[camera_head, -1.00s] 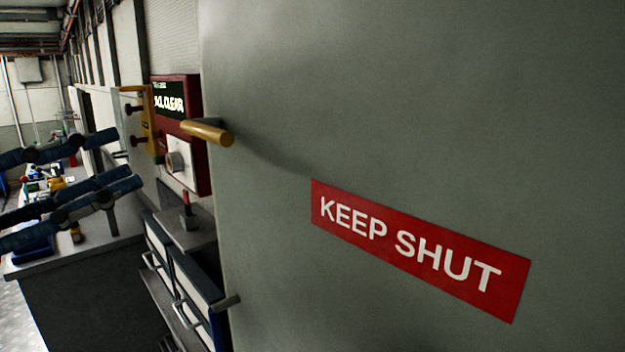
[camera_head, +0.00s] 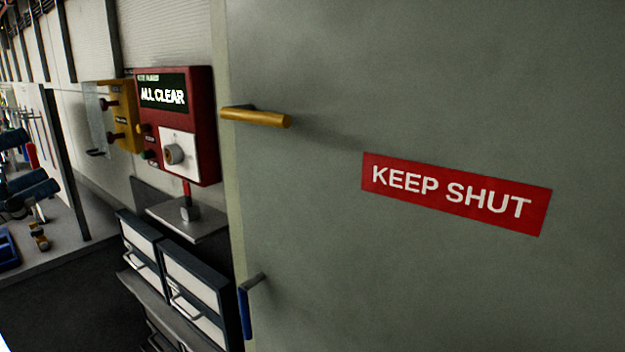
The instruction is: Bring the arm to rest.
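My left gripper (camera_head: 32,163) shows at the left edge of the head view, partly cut off by the frame. The rest of the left arm is out of frame. My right gripper is not in view.
The door has a yellow handle (camera_head: 256,117) and a red KEEP SHUT sign (camera_head: 455,192). Left of it are a red panel reading ALL CLEAR (camera_head: 163,97), a yellow box (camera_head: 122,118), a small lever (camera_head: 188,206) and white-fronted drawers (camera_head: 195,283). A blue tray (camera_head: 8,250) lies on the bench.

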